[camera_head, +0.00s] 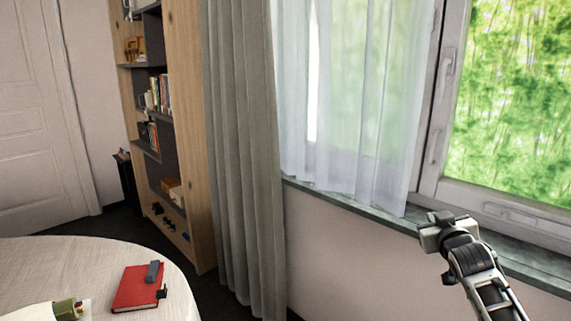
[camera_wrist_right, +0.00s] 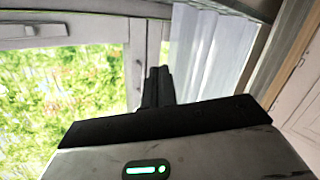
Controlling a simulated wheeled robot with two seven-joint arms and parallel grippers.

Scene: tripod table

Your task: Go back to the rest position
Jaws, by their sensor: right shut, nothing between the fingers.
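My right gripper (camera_head: 440,217) is raised at the right of the head view, in front of the window sill and apart from the table. Its fingers are shut and empty. In the right wrist view the closed fingers (camera_wrist_right: 157,86) point toward the window and the white curtain. My left gripper is not in view.
A round table (camera_head: 40,262) stands at the lower left with a red book (camera_head: 136,290), a small dark grey object (camera_head: 153,271) on it and a green-ended item (camera_head: 66,309). A bookshelf (camera_head: 190,125), grey curtain (camera_head: 240,150) and window sill (camera_head: 335,203) stand behind. The space between table and right arm looks clear.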

